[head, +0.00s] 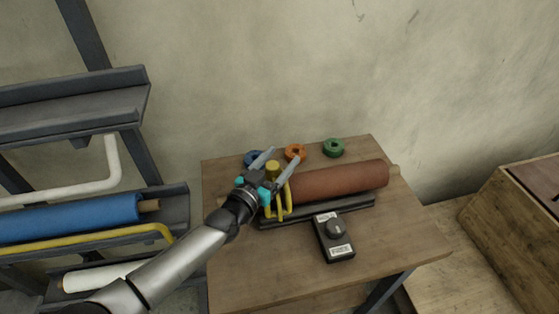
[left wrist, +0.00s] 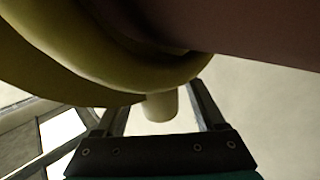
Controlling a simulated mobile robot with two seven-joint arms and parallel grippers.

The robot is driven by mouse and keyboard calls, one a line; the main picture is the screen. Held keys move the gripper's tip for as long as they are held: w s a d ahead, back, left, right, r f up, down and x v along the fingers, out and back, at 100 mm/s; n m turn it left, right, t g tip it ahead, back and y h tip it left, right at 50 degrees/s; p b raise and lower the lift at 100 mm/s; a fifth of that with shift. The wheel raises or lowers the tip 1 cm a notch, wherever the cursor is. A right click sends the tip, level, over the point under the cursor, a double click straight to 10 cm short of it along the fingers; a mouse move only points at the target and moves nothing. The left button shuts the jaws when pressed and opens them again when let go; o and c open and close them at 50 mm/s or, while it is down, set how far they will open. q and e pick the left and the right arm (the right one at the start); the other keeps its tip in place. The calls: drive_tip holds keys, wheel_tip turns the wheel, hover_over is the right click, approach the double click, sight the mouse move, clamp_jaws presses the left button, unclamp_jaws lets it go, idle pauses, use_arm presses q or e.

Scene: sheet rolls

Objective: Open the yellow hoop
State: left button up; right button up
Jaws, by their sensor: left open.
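The yellow hoop (head: 281,208) sits around the left end of a brown roll (head: 340,183), with a yellow knob (head: 272,167) at its top. My left gripper (head: 278,160) is open at this end, its fingers apart on either side of the knob in the head view. In the left wrist view, the yellow hoop (left wrist: 60,60) curves close across the upper left, beside the brown roll (left wrist: 240,25). A pale stub (left wrist: 160,106) shows between the open fingers of the left gripper (left wrist: 160,92). Whether the fingers touch the hoop I cannot tell. My right gripper is out of view.
The roll lies on a dark cradle (head: 345,209) on a wooden table (head: 400,235). A dark box with a knob (head: 334,238) stands in front. Blue (head: 252,158), orange (head: 295,152) and green (head: 333,148) rings lie behind. A rack with rolls (head: 75,214) stands left.

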use_arm(q)
drive_tip(key=shift+c, duration=0.4)
clamp_jaws()
idle(1.0)
